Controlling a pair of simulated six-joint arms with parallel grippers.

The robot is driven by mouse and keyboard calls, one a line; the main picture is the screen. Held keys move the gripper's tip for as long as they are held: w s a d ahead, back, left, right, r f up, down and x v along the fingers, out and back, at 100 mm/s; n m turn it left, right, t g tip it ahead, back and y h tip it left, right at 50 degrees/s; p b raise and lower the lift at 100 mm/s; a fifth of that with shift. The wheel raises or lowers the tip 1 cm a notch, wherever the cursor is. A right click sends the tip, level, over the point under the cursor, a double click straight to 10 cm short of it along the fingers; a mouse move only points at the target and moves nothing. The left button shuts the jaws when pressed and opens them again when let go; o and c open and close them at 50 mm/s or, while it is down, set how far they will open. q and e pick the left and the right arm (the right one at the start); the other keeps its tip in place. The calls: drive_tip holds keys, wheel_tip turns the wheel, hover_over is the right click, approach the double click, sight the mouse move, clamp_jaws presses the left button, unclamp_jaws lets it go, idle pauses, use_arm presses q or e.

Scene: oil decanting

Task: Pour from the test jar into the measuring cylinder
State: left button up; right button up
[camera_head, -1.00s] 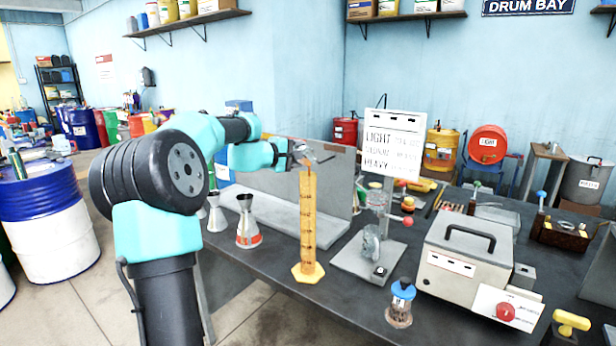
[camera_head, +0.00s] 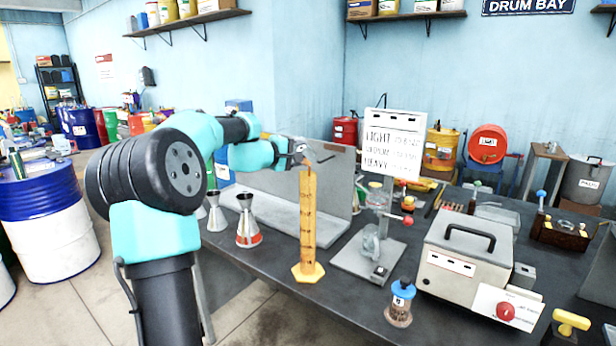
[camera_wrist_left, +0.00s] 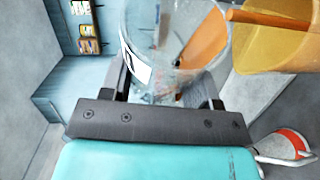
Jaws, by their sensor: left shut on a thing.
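The test jar (camera_wrist_left: 150,38) is clear glass with a white label. My left gripper (camera_wrist_left: 165,90) is shut on it, and in the head view the gripper (camera_head: 297,155) is just above the measuring cylinder (camera_head: 308,225). The jar is tilted, with orange-brown liquid (camera_wrist_left: 203,42) towards its right side in the wrist view. A thin brown streak (camera_wrist_left: 270,18) runs from the jar's lip across the cylinder's mouth (camera_wrist_left: 275,45). The cylinder is tall, amber and graduated, upright on a hexagonal foot. Its fill level is unclear. My right gripper is out of view.
Metal funnel-shaped vessels (camera_head: 248,222) stand left of the cylinder, and a grey L-shaped panel (camera_head: 290,200) is behind it. A glass vessel on a stand (camera_head: 371,243), a blue-capped jar (camera_head: 400,303) and a grey box (camera_head: 465,255) are to the right.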

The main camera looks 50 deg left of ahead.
use_arm(q)
drive_tip(key=shift+d+r+m, duration=0.1)
drive_tip(key=shift+r+m, duration=0.2)
drive_tip(key=shift+m, duration=0.2)
idle(0.3)
drive_tip(key=f+n, duration=0.1)
drive_tip(key=n, duration=0.2)
drive_tip(key=shift+w+a+f+g+h, duration=0.1)
drive_tip(key=shift+a+f+g+h, duration=0.2)
drive_tip(key=shift+a+f+g, duration=0.1)
drive_tip(key=shift+f, duration=0.15)
idle(0.3)
